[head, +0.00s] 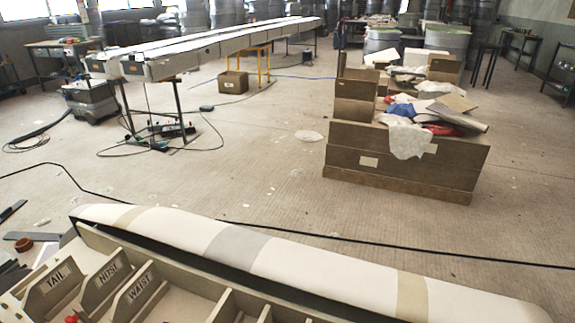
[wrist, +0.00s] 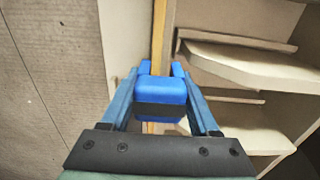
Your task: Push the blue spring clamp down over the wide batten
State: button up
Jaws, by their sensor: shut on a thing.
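My gripper (wrist: 158,78) shows in the wrist view, its two blue-grey fingers closed on the sides of the blue spring clamp (wrist: 160,88). The clamp is a blocky blue piece with a dark band across it, and two blue prongs show at its far end. A narrow yellowish wooden strip (wrist: 159,38), perhaps the wide batten, runs up the picture beyond the clamp, in line with it. A bit of wood also shows below the clamp. Whether the prongs straddle the strip or are above it, I cannot tell. Neither clamp nor gripper shows in the head view.
Beige compartments (wrist: 250,65) lie right of the strip; a pale panel and brown floor lie left. In the head view, a long pale mould (head: 175,228) lies in front, with a labelled wooden rack (head: 90,258) beside it. A scrap crate (head: 400,165) stands behind.

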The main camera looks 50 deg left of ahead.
jog(key=shift+f+b, duration=1.05)
jog(key=shift+f, duration=0.45)
jog(key=o, duration=1.5)
notch_tip(320, 180, up, 13)
jog(key=p, duration=0.3)
jog(key=shift+r, duration=0.1)
